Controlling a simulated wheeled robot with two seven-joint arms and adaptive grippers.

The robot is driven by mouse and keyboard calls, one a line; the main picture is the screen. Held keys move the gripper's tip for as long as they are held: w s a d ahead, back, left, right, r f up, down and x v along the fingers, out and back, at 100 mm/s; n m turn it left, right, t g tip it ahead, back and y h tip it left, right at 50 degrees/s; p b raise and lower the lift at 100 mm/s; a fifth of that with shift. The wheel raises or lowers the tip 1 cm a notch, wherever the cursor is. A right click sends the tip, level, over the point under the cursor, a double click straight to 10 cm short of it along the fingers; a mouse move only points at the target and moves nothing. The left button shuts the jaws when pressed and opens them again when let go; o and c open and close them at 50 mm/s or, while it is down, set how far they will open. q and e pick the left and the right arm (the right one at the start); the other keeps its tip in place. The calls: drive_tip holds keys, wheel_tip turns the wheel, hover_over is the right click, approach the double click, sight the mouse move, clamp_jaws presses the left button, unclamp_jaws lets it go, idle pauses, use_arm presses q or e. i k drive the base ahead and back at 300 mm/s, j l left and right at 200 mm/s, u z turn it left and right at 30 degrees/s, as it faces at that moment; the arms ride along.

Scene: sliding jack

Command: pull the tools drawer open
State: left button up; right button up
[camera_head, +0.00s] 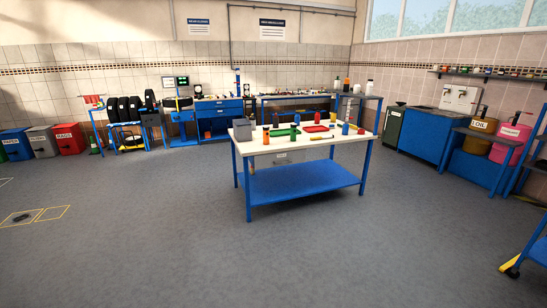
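No drawer is clearly marked as the tools drawer at this distance. A grey drawer-like box (291,157) with a small label hangs under the top of the work table (262,146); I cannot read the label for certain. At the back wall, a blue workbench (204,117) has blue drawer fronts (219,105) under its top, and they look closed. Neither of my grippers is in view.
The work table has a lower blue shelf (300,184) and several small items on top. A blue cart (537,250) stands at the right edge. Labelled bins, including a red one (69,139), stand at the left wall.

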sight(293, 156)
drive_tip(key=i+z, duration=0.3)
drive_tip(key=i, duration=0.15)
drive_tip(key=i+z, duration=0.3)
drive_tip(key=i, duration=0.15)
drive_tip(key=i+z, duration=0.3)
drive_tip(key=i, duration=0.75)
drive_tip(key=i+l+u, duration=0.15)
drive_tip(key=i, duration=0.3)
drive_tip(key=i+l+u, duration=0.15)
drive_tip(key=i, duration=0.35)
drive_tip(key=i+l+u, duration=0.1)
drive_tip(key=i, duration=0.35)
drive_tip(key=l, duration=0.1)
